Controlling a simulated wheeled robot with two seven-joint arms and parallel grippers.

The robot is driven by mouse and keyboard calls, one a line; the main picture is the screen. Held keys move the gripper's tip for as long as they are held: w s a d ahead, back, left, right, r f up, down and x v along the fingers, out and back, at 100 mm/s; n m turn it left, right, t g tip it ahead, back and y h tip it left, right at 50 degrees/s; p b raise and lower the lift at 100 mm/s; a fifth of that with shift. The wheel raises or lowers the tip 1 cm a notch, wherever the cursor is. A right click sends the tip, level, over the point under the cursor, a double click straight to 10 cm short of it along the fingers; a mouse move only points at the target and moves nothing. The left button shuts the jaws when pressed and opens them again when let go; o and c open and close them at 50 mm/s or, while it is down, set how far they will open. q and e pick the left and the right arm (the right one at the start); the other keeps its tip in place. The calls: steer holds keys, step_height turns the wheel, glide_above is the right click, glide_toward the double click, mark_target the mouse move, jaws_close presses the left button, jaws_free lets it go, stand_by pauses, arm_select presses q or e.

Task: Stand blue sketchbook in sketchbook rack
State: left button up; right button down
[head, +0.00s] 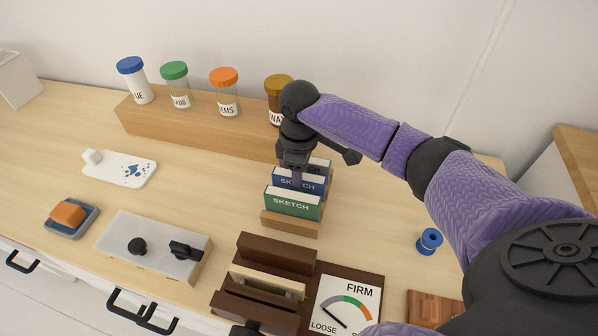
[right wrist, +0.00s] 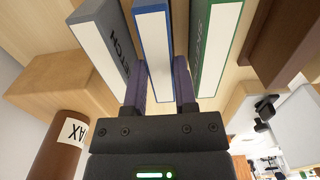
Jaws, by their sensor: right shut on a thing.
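The blue sketchbook (head: 313,185) stands upright in the wooden sketchbook rack (head: 289,225), between a green sketchbook (head: 292,205) in front and a grey sketchbook (head: 320,165) behind. My right gripper (head: 297,178) is above the rack, pointing down, shut on the blue sketchbook. In the right wrist view, the gripper's two fingers (right wrist: 160,78) are on either side of the blue sketchbook (right wrist: 153,50), with the grey one (right wrist: 98,45) to the left and the green one (right wrist: 217,45) to the right. The blue sketchbook's lower edge is hidden. My left gripper is not in view.
A wooden block (head: 190,125) with several lidded jars stands behind the rack. A dark brown clamp-like stand (head: 275,255) and a FIRM/LOOSE dial card (head: 345,305) are in front. A blue spool (head: 429,241) lies right. Desk between rack and spool is clear.

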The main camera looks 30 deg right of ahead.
steer(key=c, duration=0.8)
jaws_free()
steer(key=shift+f, duration=0.1)
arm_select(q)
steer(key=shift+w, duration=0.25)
arm_select(e)
steer(key=o, duration=0.4)
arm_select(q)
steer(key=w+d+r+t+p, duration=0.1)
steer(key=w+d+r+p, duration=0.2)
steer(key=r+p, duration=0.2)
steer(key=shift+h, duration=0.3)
arm_select(e)
step_height(320, 180, up, 12)
steer(key=shift+r, duration=0.2)
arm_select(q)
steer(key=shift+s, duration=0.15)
